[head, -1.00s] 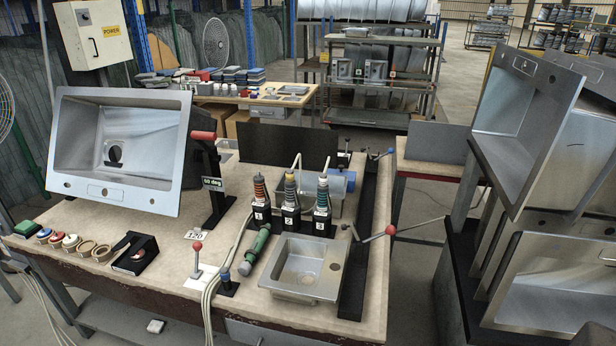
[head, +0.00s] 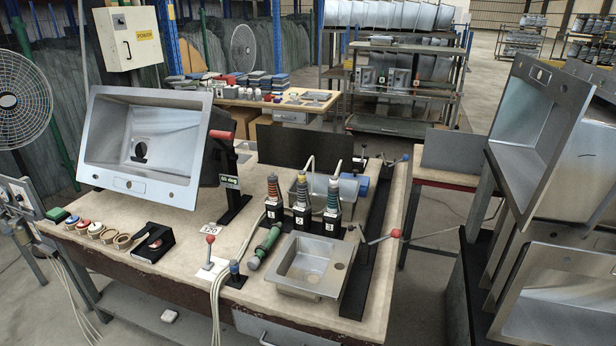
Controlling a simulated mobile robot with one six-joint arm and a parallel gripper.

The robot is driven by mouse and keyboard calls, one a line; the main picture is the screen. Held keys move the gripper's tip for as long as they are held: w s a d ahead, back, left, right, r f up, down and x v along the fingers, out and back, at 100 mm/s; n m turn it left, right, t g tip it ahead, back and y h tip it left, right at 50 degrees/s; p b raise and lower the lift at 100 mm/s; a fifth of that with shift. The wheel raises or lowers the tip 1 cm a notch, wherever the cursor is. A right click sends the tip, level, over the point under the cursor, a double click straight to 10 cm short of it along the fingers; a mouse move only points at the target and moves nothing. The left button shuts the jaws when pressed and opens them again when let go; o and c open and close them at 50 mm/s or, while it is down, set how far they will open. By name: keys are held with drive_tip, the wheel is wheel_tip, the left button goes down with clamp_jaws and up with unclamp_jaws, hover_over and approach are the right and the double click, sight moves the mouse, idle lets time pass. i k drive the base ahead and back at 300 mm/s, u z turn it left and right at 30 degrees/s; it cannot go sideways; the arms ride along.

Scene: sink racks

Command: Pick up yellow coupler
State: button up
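Three dark tools with coloured ribbed tops stand upright in a row on the workbench, in holders marked 1, 2 and 3. The coupler in holder 1 (head: 273,188) has orange-red bands. Pale hoses rise from the tops of the middle and right ones. My gripper is not in view.
A small steel sink (head: 308,265) lies in front of the couplers, with a green handheld tool (head: 264,246) to its left. A large tilted sink (head: 145,145) stands on the workbench (head: 185,240) at left. More sinks (head: 540,130) fill the right side. Floor shows between.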

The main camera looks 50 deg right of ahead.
sight(302, 176)
drive_tip(key=u, duration=0.1)
drive_tip(key=i, duration=0.95)
drive_tip(key=z, duration=0.05)
